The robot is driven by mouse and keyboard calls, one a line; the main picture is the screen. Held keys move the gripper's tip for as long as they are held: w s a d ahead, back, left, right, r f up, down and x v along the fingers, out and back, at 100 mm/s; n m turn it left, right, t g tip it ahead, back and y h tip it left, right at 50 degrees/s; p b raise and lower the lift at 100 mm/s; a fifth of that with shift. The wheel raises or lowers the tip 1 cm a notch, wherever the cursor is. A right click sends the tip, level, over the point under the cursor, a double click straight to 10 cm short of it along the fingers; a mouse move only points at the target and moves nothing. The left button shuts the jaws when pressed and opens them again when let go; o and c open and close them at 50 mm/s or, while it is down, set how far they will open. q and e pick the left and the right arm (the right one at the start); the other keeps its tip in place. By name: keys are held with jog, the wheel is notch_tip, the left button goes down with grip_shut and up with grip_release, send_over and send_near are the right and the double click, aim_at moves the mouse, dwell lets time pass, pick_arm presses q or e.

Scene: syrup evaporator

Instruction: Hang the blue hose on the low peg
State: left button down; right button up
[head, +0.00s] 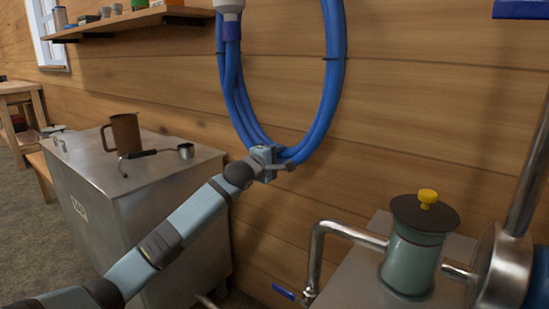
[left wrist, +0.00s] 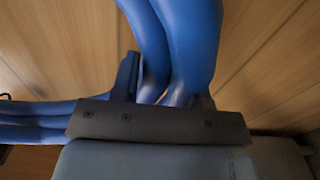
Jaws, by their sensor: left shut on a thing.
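The blue hose (head: 333,75) is a coiled bundle hanging in a long loop before the wooden wall in the head view. Dark ties hold its strands, and a white and grey fitting (head: 230,12) is at its upper left. My left gripper (head: 279,162) is shut on the bottom of the loop. In the left wrist view the hose strands (left wrist: 185,45) pass between the dark fingers (left wrist: 155,100). The top of the loop is cut off by the frame, so what holds it there is hidden. No low peg can be made out. My right gripper is not in view.
A metal cabinet (head: 90,190) at left carries a brown mug (head: 126,134) and a small ladle (head: 186,150). A wall shelf (head: 130,22) is at upper left. At lower right stand a green canister (head: 412,262) with a yellow knob and a bent metal pipe (head: 318,245).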

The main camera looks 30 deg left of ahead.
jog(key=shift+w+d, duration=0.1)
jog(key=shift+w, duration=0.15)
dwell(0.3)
pick_arm(q)
jog(key=shift+w+f, duration=0.3)
jog(key=shift+f, duration=0.35)
jog(key=shift+w+f, duration=0.25)
jog(key=shift+f, duration=0.4)
jog(key=c, duration=0.5)
grip_release()
jog(key=shift+r, duration=0.1)
jog(key=shift+c, duration=0.2)
jog(key=shift+o, duration=1.3)
jog(key=shift+f, duration=0.25)
jog(key=s+a, duration=0.1)
jog(key=s, duration=1.6)
